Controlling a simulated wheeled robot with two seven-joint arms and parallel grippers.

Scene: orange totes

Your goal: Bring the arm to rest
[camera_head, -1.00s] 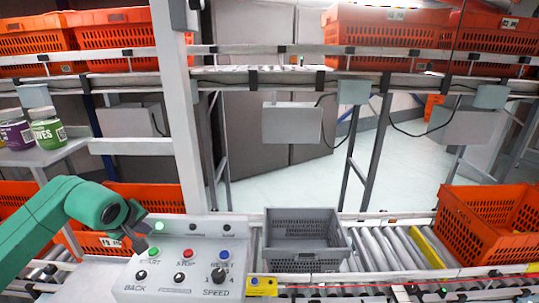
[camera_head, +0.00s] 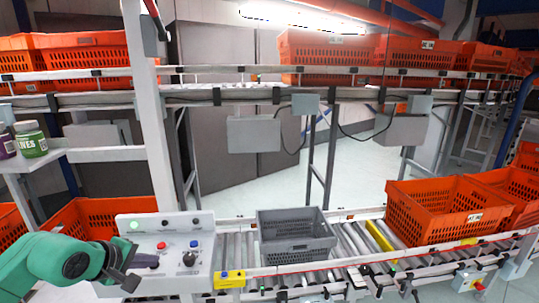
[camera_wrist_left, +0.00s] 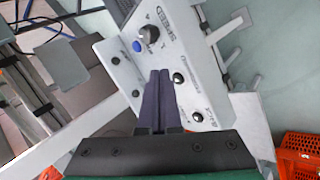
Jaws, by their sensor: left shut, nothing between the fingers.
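My left gripper (camera_head: 147,262) comes in from the left on a green arm. It is in front of the left part of the white control panel (camera_head: 205,262) and covers some of its buttons. In the left wrist view the two dark fingers (camera_wrist_left: 160,80) lie together with nothing between them, and they overlap the panel (camera_wrist_left: 125,62) with its blue button and speed knob. I cannot tell whether the fingers touch the panel. My right gripper is not in view.
A grey crate (camera_head: 293,246) stands on the roller conveyor right of the panel. An orange tote (camera_head: 440,215) stands farther right on the conveyor. Jars, one a green-labelled jar (camera_head: 31,140), stand on a shelf at left. More orange totes line the upper rack.

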